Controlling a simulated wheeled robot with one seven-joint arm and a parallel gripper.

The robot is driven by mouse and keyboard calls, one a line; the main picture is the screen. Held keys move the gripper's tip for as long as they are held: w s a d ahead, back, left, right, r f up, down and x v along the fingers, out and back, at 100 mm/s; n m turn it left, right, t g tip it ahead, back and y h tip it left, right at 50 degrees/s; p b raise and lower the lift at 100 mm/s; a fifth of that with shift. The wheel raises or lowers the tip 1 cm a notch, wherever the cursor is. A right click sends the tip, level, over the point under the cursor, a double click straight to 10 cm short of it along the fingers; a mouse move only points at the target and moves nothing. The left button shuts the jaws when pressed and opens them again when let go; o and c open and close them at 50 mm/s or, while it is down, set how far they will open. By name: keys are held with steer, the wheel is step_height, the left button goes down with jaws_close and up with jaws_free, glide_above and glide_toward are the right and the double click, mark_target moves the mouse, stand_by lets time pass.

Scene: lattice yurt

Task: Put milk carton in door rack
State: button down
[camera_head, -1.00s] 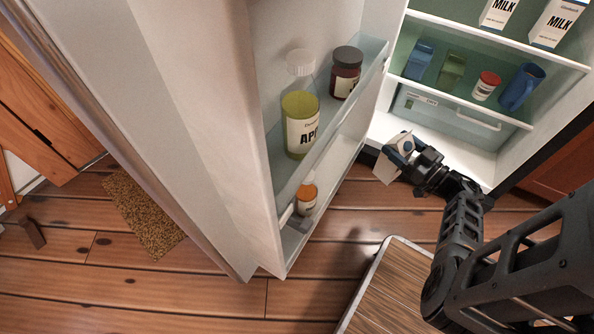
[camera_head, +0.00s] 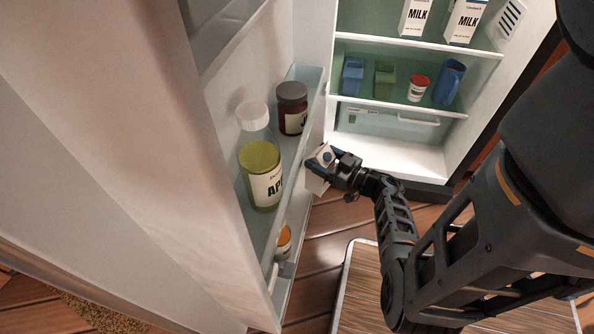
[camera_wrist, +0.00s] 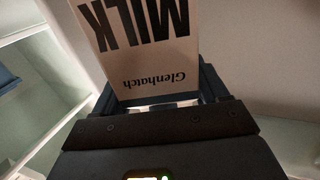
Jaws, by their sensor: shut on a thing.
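My gripper (camera_head: 328,158) is shut on a white milk carton (camera_head: 317,184), held in the air beside the front edge of the open fridge door. In the wrist view the carton (camera_wrist: 140,52) fills the space between the fingers, its "MILK" and "Glenhatch" print upside down. The door's upper rack (camera_head: 296,160) holds a yellow-green bottle (camera_head: 262,176) with a white cap and a dark-lidded jar (camera_head: 292,108). The lower door rack (camera_head: 281,300) holds an orange-lidded container (camera_head: 284,243), partly hidden. The carton is outside both racks.
Two more milk cartons (camera_head: 414,18) (camera_head: 464,22) stand on an upper fridge shelf. The shelf below holds a blue box (camera_head: 352,76), a green box (camera_head: 385,79), a red-lidded tub (camera_head: 417,88) and a blue pitcher (camera_head: 449,82). A drawer (camera_head: 390,121) lies under them.

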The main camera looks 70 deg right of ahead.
mark_target(306, 173)
steer(key=w+b, duration=0.1)
steer(key=w, duration=0.5)
steer(key=f+b, duration=0.1)
steer(key=f, duration=0.1)
steer(key=f+b, duration=0.4)
steer(key=shift+w+a+f, duration=0.1)
steer(key=shift+w+f, duration=0.15)
steer(key=shift+f, duration=0.15)
steer(key=shift+w+b, duration=0.25)
steer(key=shift+b, duration=0.05)
steer(key=shift+f, duration=0.2)
jaws_free()
steer(key=shift+r, duration=0.1)
